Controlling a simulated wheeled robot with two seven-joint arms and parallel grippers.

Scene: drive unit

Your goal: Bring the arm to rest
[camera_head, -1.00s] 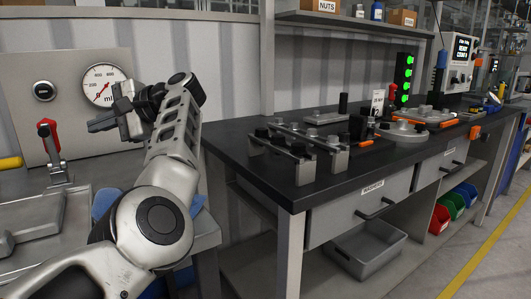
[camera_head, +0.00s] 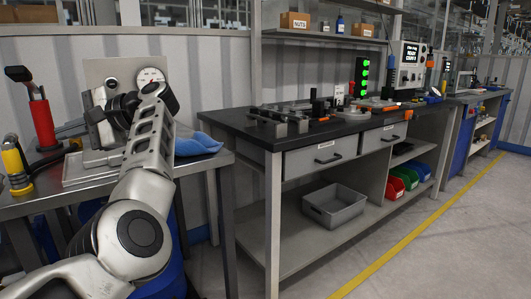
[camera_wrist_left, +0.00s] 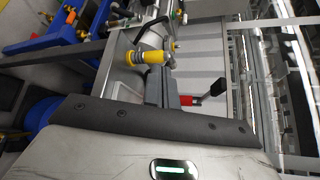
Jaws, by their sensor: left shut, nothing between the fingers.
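My left arm comes in from the lower left of the head view and reaches up over a grey workbench (camera_head: 90,188). In the left wrist view the closed fingers (camera_wrist_left: 163,88) show beyond the dark edge of the gripper body. I cannot tell from the pictures whether the gripper touches the panel. My right gripper is in neither view.
A red-bodied tool (camera_head: 42,122) and a yellow-and-black one (camera_head: 15,165) stand at the bench's left. A blue cloth (camera_head: 197,144) lies at its right edge. A black-topped bench (camera_head: 240,122) with fixtures stands to the right. The floor right of the yellow line (camera_head: 400,247) is clear.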

